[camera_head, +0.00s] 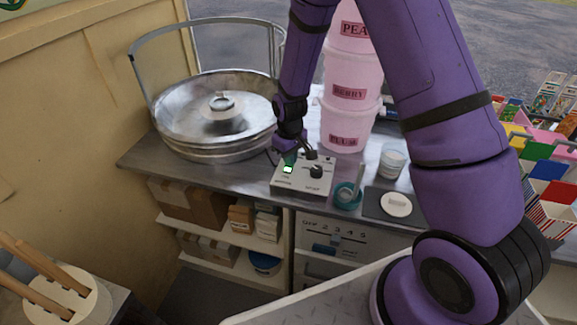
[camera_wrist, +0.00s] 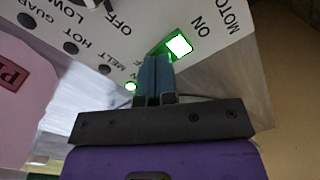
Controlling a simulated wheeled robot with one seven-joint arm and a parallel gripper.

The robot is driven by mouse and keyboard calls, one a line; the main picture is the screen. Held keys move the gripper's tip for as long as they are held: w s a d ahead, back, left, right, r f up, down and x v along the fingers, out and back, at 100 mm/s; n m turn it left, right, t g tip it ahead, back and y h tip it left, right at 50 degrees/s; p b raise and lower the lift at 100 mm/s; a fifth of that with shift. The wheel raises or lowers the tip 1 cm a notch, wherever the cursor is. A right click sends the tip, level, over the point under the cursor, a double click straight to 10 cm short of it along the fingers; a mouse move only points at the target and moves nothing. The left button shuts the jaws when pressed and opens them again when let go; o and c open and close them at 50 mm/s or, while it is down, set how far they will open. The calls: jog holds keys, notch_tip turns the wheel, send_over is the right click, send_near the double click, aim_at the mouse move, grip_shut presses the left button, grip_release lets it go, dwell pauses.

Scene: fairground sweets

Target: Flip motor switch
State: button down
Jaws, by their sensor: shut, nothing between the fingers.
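The motor switch (camera_wrist: 179,46) is a rocker glowing green-white, beside the labels "MOTOR" and "ON" in the wrist view. It sits on a pale control box (camera_head: 303,178) on the metal counter, and its lit face (camera_head: 288,169) also shows in the head view. My gripper (camera_wrist: 157,62) is shut and empty, with its blue-grey fingertips right at the switch's edge. I cannot tell whether they touch it. In the head view my gripper (camera_head: 287,157) is just above the box's left part. A small green lamp (camera_wrist: 131,87) is lit near the "MELT" label. A black knob (camera_head: 316,171) is on the box.
A round metal pan machine (camera_head: 217,107) with a rail stands left of the box. Pink labelled tubs (camera_head: 347,127) are stacked behind it. A teal cup with a stick (camera_head: 346,196) and a white tub (camera_head: 391,162) stand to the right. Shelves with boxes (camera_head: 188,200) are below.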

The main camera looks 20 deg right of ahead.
jog(key=shift+f, duration=0.2)
jog(key=shift+r, duration=3.5)
jog(key=shift+r, duration=0.1)
jog(key=s+d+r+m+t, duration=0.15)
jog(key=s+r, duration=0.35)
jog(key=r, duration=0.6)
jog(key=s+d+r+m+t, duration=0.1)
jog(key=s+d+r, duration=0.3)
jog(key=r, duration=0.7)
jog(key=s+r+t, duration=0.1)
jog(key=s+r, duration=0.2)
jog(key=s, duration=0.3)
jog(key=s+d+r+m, duration=0.1)
jog(key=s+r, duration=0.2)
jog(key=s, duration=0.4)
jog(key=s+r+m+t, duration=0.1)
jog(key=s+r, duration=0.2)
jog(key=s, duration=0.4)
jog(key=shift+s+d+r+t, duration=0.2)
jog(key=shift+r+t, duration=0.15)
